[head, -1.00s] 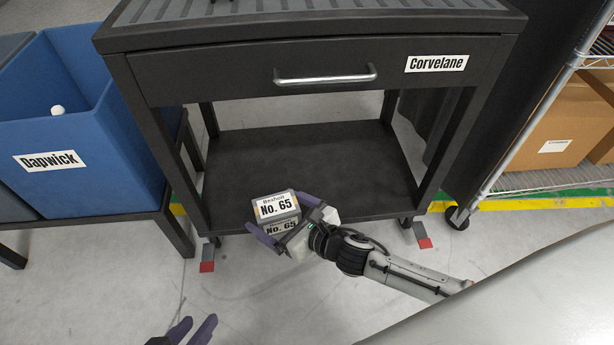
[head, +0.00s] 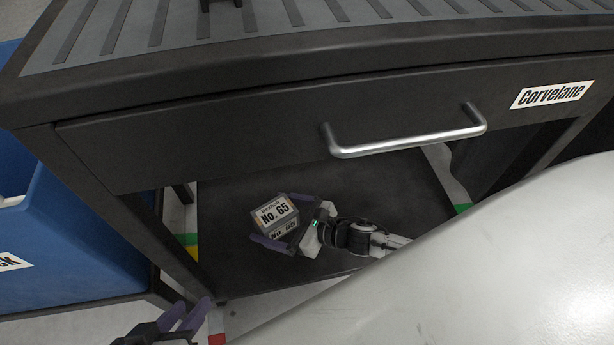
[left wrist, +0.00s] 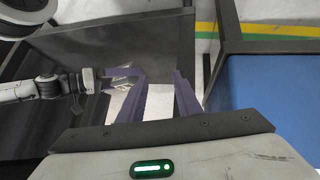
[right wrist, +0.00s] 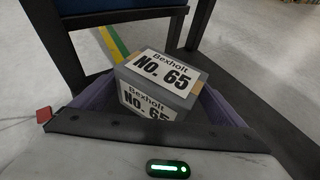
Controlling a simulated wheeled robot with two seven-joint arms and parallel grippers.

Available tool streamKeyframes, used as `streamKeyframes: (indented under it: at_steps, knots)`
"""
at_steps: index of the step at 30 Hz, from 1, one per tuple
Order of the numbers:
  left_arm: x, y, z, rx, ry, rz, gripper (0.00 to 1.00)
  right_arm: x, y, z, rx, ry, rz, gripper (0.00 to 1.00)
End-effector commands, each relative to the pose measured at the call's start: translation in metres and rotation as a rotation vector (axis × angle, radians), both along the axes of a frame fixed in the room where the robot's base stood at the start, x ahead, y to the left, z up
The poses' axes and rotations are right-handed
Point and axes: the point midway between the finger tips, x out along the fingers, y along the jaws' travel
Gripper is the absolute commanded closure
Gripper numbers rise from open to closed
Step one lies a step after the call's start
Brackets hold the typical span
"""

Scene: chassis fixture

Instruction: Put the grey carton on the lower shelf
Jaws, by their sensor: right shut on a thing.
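The grey carton (head: 275,216), labelled "Bexholt No. 65", is between the purple fingers of my right gripper (head: 270,219), which is shut on it. In the head view it appears over the dark lower shelf (head: 400,190), under the drawer of the black "Corvelane" workbench (head: 250,130). I cannot tell whether its underside touches the shelf. The right wrist view shows the carton (right wrist: 158,84) slightly turned, gripped at its sides. My left gripper (head: 190,311) is open and empty, low at the left, outside the bench frame; its fingers also show in the left wrist view (left wrist: 159,78).
A silver drawer handle (head: 405,142) sticks out above the opening. A blue bin (head: 70,225) on a dark stand is close at the left. Black bench legs (head: 120,205) bound the opening. Shelf surface to the right of the carton looks clear.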

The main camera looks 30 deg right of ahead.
Motion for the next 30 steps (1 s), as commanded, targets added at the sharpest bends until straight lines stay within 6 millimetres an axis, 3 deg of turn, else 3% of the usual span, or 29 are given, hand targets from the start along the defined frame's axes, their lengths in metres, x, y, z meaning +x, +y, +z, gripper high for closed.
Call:
streamKeyframes:
  at_steps: [9,16,21,30]
  knots:
    - [0.007,-0.017,0.016,-0.109,-0.08,0.001,0.69,0.0,0.001,-0.055,0.004,0.0,0.0,0.38]
    - [0.009,-0.023,0.026,-0.154,-0.109,0.0,0.69,0.0,0.001,-0.071,0.002,-0.001,0.001,0.38]
    - [0.01,-0.031,0.037,-0.213,-0.151,-0.001,0.69,0.0,0.001,-0.098,0.002,0.0,-0.001,0.38]
    - [0.01,-0.032,0.045,-0.229,-0.161,-0.003,0.69,0.0,0.001,-0.099,0.003,-0.002,0.001,0.38]
